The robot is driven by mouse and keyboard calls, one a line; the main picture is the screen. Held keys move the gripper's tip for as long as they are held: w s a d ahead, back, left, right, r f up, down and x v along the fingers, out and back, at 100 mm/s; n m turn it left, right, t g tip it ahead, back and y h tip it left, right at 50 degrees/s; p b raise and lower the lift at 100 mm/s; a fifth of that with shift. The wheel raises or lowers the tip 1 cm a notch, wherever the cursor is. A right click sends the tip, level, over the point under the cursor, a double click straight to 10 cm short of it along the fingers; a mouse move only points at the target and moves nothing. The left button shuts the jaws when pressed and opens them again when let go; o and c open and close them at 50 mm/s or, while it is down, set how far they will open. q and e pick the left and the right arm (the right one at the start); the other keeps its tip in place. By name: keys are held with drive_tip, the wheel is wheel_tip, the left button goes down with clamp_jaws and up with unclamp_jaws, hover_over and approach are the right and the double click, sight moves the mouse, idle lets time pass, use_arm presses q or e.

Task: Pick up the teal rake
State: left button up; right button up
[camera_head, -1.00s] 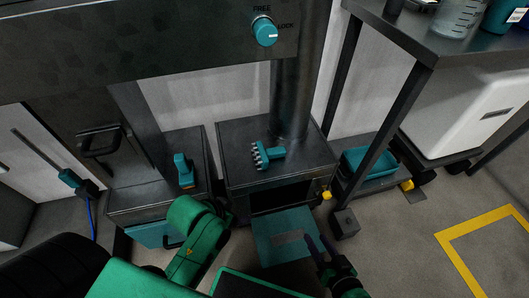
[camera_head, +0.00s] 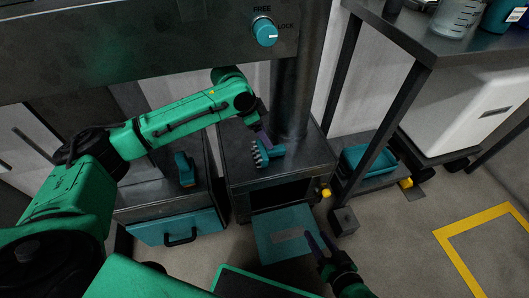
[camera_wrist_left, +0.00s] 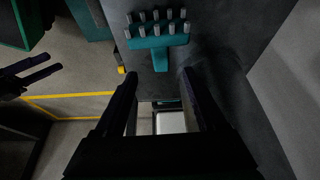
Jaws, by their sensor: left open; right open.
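The teal rake (camera_head: 270,155), with a row of short grey tines, lies on the dark top of the right-hand cabinet (camera_head: 305,168). My left gripper (camera_head: 263,135) is open and empty close to it, its arm reaching in from the left. In the left wrist view the rake (camera_wrist_left: 158,42) lies ahead with its stem toward me, roughly between the open fingertips (camera_wrist_left: 160,74). I cannot tell the height gap. My right gripper (camera_head: 319,240) is open and empty, low in front of the cabinet; it also shows in the left wrist view (camera_wrist_left: 40,75).
A thick dark post (camera_head: 292,90) rises right behind the rake. A second teal tool (camera_head: 184,168) stands on the left cabinet. A teal panel (camera_head: 268,240) juts from the right cabinet's front. A teal bin (camera_head: 367,160) and a table leg (camera_head: 385,120) are to the right.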

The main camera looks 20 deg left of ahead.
sight(270, 152)
use_arm(q)
drive_tip(key=b+x, duration=0.1)
drive_tip(key=x, duration=0.1)
drive_tip(key=b+x, duration=0.1)
drive_tip(key=x, duration=0.1)
drive_tip(key=b+x, duration=0.2)
drive_tip(key=x, duration=0.1)
drive_tip(key=shift+s+a+f, duration=0.1)
drive_tip(key=shift+s+a, duration=0.05)
drive_tip(key=shift+a, duration=0.15)
drive_tip(key=shift+d+f, duration=0.1)
drive_tip(key=shift+f, duration=0.15)
drive_tip(key=shift+r, duration=0.1)
use_arm(e)
drive_tip(key=shift+m+t, duration=0.3)
drive_tip(key=shift+t, duration=0.3)
drive_tip(key=f, duration=0.4)
drive_tip(key=shift+a+f, duration=0.3)
drive_tip(key=shift+f, duration=0.05)
use_arm(q)
clamp_jaws()
